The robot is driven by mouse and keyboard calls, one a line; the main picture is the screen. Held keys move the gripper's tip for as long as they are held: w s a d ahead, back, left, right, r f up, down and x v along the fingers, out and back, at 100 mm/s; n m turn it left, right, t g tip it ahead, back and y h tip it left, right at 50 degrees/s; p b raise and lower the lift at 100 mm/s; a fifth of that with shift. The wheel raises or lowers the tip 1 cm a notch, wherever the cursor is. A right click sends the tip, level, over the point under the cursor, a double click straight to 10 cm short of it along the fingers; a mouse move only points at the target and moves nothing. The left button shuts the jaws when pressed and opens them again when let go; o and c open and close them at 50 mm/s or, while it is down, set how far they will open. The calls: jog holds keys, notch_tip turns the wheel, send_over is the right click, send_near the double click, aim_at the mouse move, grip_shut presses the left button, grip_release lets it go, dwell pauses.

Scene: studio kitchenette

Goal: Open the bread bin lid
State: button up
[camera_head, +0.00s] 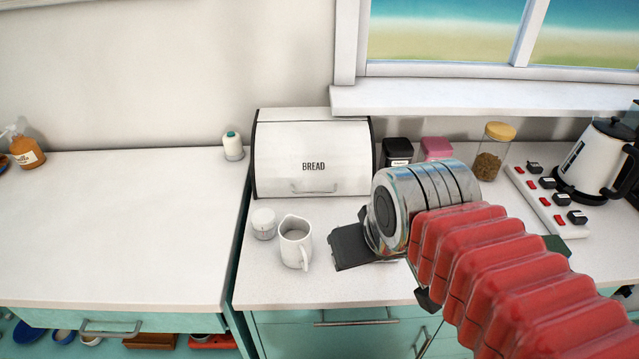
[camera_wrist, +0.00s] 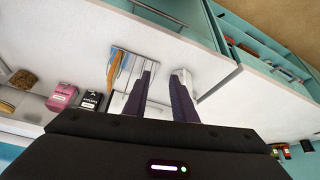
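The white bread bin (camera_head: 280,150) stands against the wall at the back of the counter, marked BREAD, with black side edges. Its front lid is down and shut, and the handle (camera_head: 315,189) sits low on the front. My gripper (camera_head: 345,247) is over the counter in front of the bin, below and to the right of the handle, apart from it. In the wrist view my gripper (camera_wrist: 163,82) shows two dark fingers apart with nothing held between them.
A white jug (camera_head: 295,245) and a small white jar (camera_head: 264,223) stand in front of the bin. Black (camera_head: 398,152) and pink (camera_head: 436,149) canisters, a glass jar (camera_head: 490,160), a power strip (camera_head: 545,205) and a kettle (camera_head: 597,160) are to the right. The left counter is mostly clear.

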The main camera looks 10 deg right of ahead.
jog(key=w+r+n+g, duration=0.1)
jog(key=w+r+n, duration=0.35)
jog(key=w, duration=0.25)
jog(key=n+g, duration=0.4)
jog(key=n, duration=0.7)
send_over(320, 184)
jog(key=s, duration=0.3)
jog(key=f, duration=0.2)
jog(key=shift+s+a+r, duration=0.15)
jog(key=shift+a+r, duration=0.15)
jog(key=shift+a, duration=0.15)
notch_tip(320, 184, down, 14)
jog(key=shift+r, duration=0.1)
jog(key=shift+c, duration=0.5)
grip_shut()
